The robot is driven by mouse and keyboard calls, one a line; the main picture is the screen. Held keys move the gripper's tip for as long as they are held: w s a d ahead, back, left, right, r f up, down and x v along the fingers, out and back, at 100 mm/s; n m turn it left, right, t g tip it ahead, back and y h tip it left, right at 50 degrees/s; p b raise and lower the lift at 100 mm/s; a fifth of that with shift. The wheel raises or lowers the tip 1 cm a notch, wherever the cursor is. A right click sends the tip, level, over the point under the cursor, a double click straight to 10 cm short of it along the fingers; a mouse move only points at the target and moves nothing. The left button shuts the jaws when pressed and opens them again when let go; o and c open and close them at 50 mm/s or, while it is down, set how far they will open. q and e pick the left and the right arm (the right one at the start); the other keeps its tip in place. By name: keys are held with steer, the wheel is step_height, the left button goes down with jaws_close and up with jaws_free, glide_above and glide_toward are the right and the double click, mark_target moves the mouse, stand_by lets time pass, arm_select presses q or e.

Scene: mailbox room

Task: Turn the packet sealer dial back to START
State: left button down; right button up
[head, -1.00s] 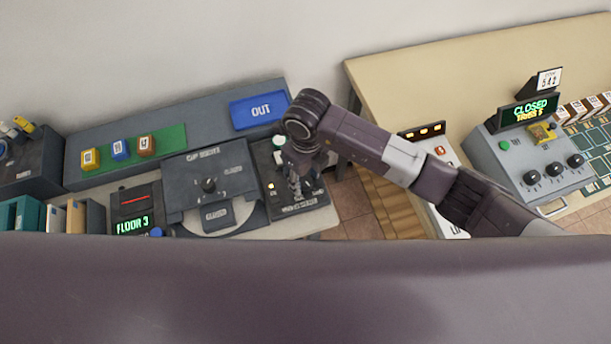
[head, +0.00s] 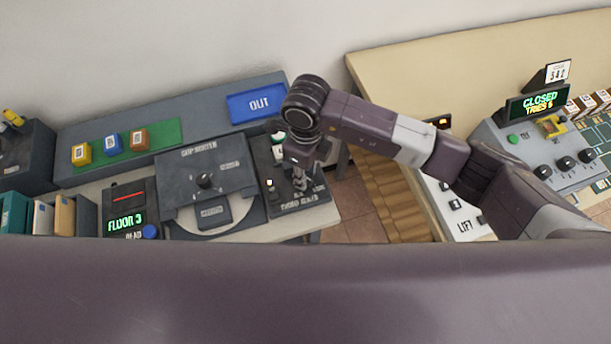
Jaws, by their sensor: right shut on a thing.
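The packet sealer (head: 285,207) is a dark panel at the right end of the left-hand bench, with a label along its front edge and a small lit lamp. My right gripper (head: 300,186) points down onto it from above. Its fingers are shut on the sealer's dial, which is mostly hidden behind them, so I cannot read where the dial points. The START mark cannot be made out. My left gripper is not in view.
The cup sorter (head: 175,183) with its knob stands just left of the sealer. A blue OUT tray (head: 257,103) lies behind. A FLOOR 3 reader (head: 119,198) is at left. A grey console (head: 515,150) with several knobs stands at right. My own body covers the bottom.

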steer(key=shift+w+f+n+b, duration=0.1)
steer(key=shift+f+n+b, duration=0.05)
steer(key=shift+n+b, duration=1.35)
steer(key=shift+b, duration=0.25)
steer(key=shift+r, duration=0.2)
steer(key=o, duration=1.2)
steer(key=shift+c, duration=0.2)
step_height(320, 180, up, 12)
